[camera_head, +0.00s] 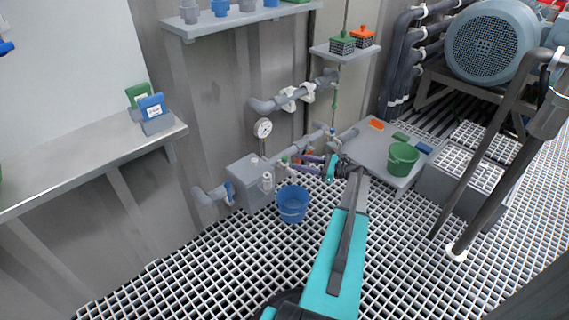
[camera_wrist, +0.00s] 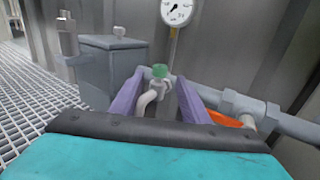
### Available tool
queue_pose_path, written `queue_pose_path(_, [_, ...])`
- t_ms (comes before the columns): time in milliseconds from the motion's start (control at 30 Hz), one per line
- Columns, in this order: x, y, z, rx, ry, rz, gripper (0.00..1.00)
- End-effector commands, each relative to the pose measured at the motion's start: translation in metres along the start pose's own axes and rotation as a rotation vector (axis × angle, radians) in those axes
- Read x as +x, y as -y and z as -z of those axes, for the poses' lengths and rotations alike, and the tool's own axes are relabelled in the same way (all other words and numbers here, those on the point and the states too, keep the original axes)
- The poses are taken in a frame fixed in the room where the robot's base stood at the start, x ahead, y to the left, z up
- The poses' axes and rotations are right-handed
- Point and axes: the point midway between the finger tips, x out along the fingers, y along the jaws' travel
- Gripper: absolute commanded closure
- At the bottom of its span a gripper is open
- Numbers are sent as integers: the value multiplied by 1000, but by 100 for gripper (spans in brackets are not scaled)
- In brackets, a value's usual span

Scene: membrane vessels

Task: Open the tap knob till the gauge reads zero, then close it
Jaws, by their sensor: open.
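The tap has a small green knob (camera_wrist: 160,71) on a pale grey spout (camera_wrist: 150,100). In the wrist view it stands between the two purple fingers of my gripper (camera_wrist: 161,82), with gaps on both sides. The fingers are open and hold nothing. In the head view my gripper (camera_head: 294,163) is at the grey pipe, close to the tap, whose knob is small there. The round white gauge (camera_head: 263,128) stands on a stem above the pipe. It also shows at the top of the wrist view (camera_wrist: 177,11), cut by the edge. Its reading is too small to tell.
A blue bucket (camera_head: 293,205) stands on the grating below the tap. A grey box (camera_head: 247,178) is left of it on the pipe. An orange part (camera_wrist: 232,120) lies beyond my right finger. A grey table (camera_head: 372,152) with a green bucket (camera_head: 402,158) stands to the right.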

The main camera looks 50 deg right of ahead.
Motion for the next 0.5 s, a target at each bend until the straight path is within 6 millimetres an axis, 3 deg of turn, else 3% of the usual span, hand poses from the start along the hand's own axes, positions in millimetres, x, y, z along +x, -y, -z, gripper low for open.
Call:
queue_pose_path(300, [46,-1,3,-1,-1,-1,58])
queue_pose_path(500, [65,0,1,-1,0,0,58])
